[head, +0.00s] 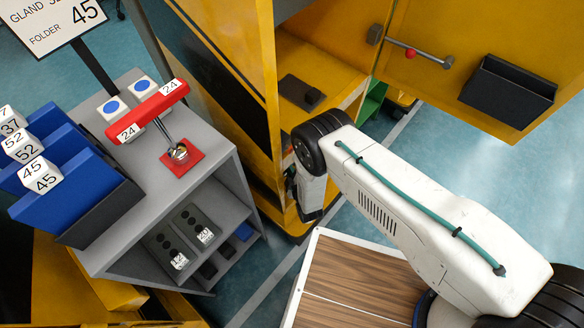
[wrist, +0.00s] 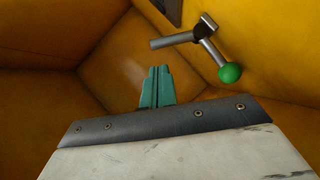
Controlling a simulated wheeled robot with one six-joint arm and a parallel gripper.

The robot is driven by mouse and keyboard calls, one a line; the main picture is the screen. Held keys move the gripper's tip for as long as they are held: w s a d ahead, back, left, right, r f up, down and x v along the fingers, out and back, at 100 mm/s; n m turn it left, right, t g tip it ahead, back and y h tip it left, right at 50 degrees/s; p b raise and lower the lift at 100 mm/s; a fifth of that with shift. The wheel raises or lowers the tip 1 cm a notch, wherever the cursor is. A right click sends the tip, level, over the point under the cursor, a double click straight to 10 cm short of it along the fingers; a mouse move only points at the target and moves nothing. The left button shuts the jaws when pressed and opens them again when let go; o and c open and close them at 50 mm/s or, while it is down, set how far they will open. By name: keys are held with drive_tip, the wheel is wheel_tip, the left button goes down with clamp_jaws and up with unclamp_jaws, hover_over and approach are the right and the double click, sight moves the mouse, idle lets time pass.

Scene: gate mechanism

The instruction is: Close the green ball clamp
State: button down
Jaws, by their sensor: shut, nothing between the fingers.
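The green ball clamp shows in the wrist view, at the upper right. Its green ball (wrist: 229,73) sits at the lower end of a short metal lever on a dark mount, with a grey bar (wrist: 172,41) reaching left. It is fixed to a yellow wall. My gripper (wrist: 157,72) has teal fingers, close together and empty. It is left of the green ball in the picture and apart from it. In the head view my arm hides the fingers, and I cannot make out the green ball.
A yellow cabinet stands open, its door (head: 470,50) carrying a red ball (head: 410,53) on a rod and a black bin (head: 507,92). A grey cart (head: 170,200) with a red-handled lever (head: 147,110) stands left. Yellow walls surround my gripper closely. Blue floor is clear at the right.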

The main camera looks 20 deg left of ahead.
drive_tip(key=shift+w+d+f, duration=0.1)
drive_tip(key=shift+w+f, duration=0.45)
drive_tip(key=shift+w, duration=0.35)
